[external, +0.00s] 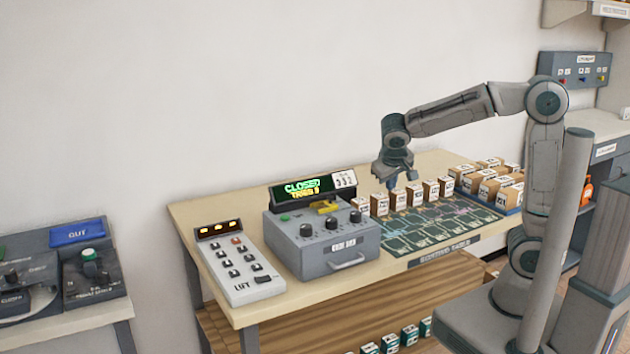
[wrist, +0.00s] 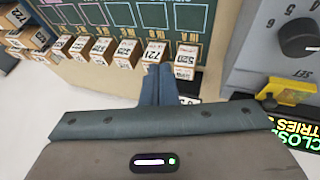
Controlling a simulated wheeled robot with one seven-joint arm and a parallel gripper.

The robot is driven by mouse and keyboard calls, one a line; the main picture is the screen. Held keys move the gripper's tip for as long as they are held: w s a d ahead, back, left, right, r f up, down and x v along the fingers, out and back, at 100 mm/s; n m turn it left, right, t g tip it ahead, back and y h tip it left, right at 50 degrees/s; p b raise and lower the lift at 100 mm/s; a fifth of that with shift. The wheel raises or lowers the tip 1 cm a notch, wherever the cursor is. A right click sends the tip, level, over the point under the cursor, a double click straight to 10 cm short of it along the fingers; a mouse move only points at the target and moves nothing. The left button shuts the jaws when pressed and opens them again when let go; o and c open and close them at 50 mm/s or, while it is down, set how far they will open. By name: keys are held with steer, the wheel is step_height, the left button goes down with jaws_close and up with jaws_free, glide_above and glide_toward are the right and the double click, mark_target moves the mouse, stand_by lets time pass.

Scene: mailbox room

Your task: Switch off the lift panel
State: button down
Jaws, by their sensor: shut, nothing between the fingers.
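The lift panel (external: 238,270) is a white sloped box at the left end of the table. It has several dark buttons, one reddish button, a dark rocker switch (external: 262,279) beside the word LIFT, and a small display (external: 219,228) with lit amber marks. My gripper (external: 391,184) is shut and empty, pointing down above the row of small boxes at the back of the table. It is well to the right of the lift panel, beyond the grey control box. In the wrist view my closed fingers (wrist: 157,84) show near the boxes; the lift panel is out of that view.
A grey control box (external: 350,262) with knobs, a yellow lever (external: 324,207) and a lit "CLOSED" display (external: 302,188) stands between my gripper and the lift panel. Small labelled boxes (external: 414,196) line the dark sorting mat (external: 440,229). Another console (external: 92,275) stands at far left.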

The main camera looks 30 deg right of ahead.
mark_target(265, 288)
steer(key=a+t, duration=0.1)
steer(key=a, duration=0.3)
steer(key=a+f+b, duration=0.1)
steer(key=a, duration=0.2)
steer(key=a+t+b, duration=0.1)
steer(key=a, duration=0.3)
steer(key=shift+w+a+f+t, duration=0.25)
steer(key=shift+a+f+t, duration=0.05)
steer(key=shift+a, duration=0.05)
steer(key=s+a+t, duration=0.1)
steer(key=a, duration=0.3)
steer(key=s+a+t+b, duration=0.1)
steer(key=a, duration=0.3)
steer(key=s+a+f+t, duration=0.1)
steer(key=a, duration=0.3)
steer(key=shift+s+a+f+y+b, duration=0.1)
steer(key=shift+s+a+y+b, duration=0.1)
steer(key=shift+y+b, duration=0.1)
steer(key=s+a+f+m+t+y+b, duration=0.1)
steer(key=s+a+f+t+y+b, duration=0.1)
steer(key=s+a, duration=1.2)
steer(key=a+f+t+y, duration=0.1)
steer(key=a+t, duration=0.1)
steer(key=a, duration=0.1)
steer(key=shift+s+a+f+t+y, duration=0.15)
steer(key=shift+s+a+t+y, duration=0.05)
steer(key=shift+s+t+y, duration=0.2)
steer(key=shift+w, duration=0.15)
